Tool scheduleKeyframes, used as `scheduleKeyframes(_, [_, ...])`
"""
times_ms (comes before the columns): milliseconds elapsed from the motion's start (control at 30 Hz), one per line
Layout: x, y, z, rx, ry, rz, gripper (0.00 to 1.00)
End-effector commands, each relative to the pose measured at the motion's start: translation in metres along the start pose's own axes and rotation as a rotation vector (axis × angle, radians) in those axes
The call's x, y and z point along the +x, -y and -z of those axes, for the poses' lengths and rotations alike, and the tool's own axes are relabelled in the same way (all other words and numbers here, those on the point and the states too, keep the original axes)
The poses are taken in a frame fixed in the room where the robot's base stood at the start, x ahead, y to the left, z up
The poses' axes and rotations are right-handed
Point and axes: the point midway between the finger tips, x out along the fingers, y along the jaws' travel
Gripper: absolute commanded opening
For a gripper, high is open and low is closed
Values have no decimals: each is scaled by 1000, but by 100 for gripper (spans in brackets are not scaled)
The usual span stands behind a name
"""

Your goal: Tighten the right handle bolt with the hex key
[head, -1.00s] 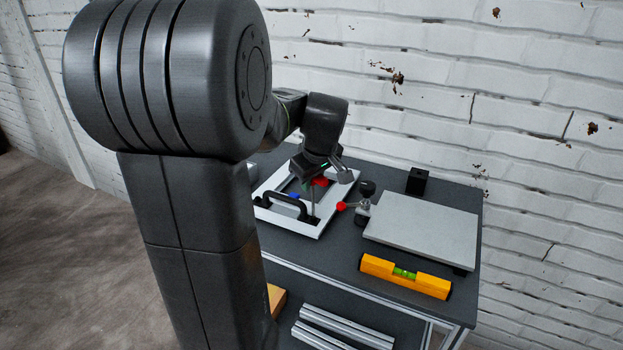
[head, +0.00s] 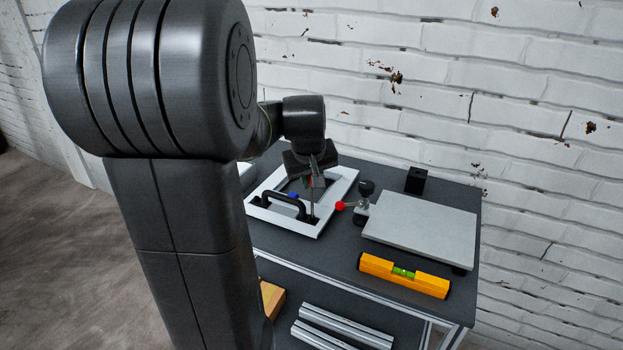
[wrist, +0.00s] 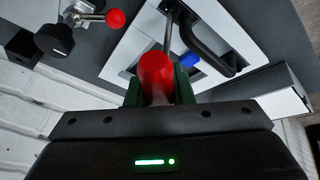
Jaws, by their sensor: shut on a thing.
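My gripper (head: 312,181) is shut on the red grip of the hex key (wrist: 157,75), which sits between the green fingers in the wrist view. The key's thin metal shaft (head: 312,205) points down, roughly upright, beside the right end of the black handle (head: 284,201). The handle also shows in the wrist view (wrist: 207,45). It is mounted on a white frame (head: 334,208) lying on the bench. The bolt is too small to make out, and I cannot tell whether the key tip sits in it.
A blue piece (wrist: 189,61) lies by the handle. A clamp with a red ball knob (head: 340,206) stands right of the frame. A grey plate (head: 420,224), a yellow level (head: 404,276) and a black block (head: 416,180) are further right. A brick wall stands behind.

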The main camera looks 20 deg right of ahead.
Motion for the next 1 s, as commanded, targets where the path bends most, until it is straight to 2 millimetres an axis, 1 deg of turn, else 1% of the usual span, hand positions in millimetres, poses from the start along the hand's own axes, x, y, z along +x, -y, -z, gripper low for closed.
scheduleKeyframes(233, [1,-1,0,124,22,-52,0])
scheduleKeyframes(600, [0,-1,0,143,25,-60,0])
scheduleKeyframes(767, [2,-1,-1,227,40,-95,0])
scheduleKeyframes(1000, [-4,-3,2,236,42,-98,0])
